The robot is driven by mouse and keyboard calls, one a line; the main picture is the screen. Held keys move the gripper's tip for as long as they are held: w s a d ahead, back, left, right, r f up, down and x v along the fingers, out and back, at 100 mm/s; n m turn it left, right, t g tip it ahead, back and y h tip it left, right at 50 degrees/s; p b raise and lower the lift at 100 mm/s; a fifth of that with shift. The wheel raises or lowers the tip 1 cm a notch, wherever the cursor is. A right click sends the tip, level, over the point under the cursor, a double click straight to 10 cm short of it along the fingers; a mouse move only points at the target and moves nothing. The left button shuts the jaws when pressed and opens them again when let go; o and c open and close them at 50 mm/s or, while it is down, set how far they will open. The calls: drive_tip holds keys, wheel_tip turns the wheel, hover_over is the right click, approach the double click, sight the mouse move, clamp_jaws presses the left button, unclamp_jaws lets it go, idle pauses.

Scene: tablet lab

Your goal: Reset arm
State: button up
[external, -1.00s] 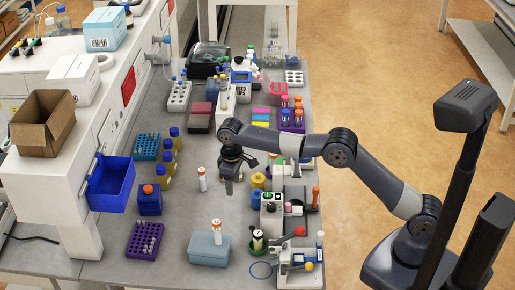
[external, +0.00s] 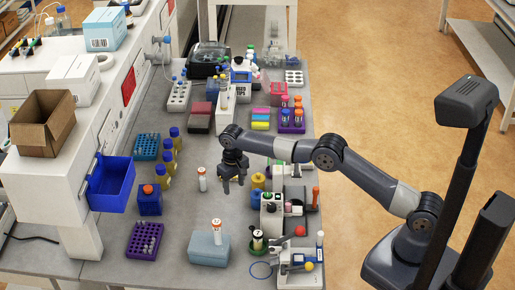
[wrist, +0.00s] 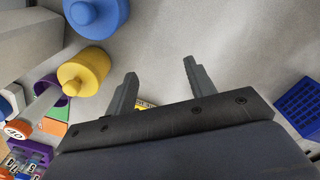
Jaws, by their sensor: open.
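My gripper (external: 234,185) is open and empty, pointing down above the grey bench (external: 180,225). In the wrist view my gripper (wrist: 160,70) shows its two fingers apart with only bare bench surface between the tips.
A light blue block (external: 208,249) with another tube stands in front. A purple rack (external: 145,241), blue rack (external: 147,147) and several yellow bottles (external: 169,158) are at left. In the wrist view, a blue knobbed cylinder (wrist: 100,18) and the yellow one (wrist: 88,70) are upper left.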

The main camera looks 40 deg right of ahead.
drive_tip(key=shift+f, duration=1.2)
idle(0.3)
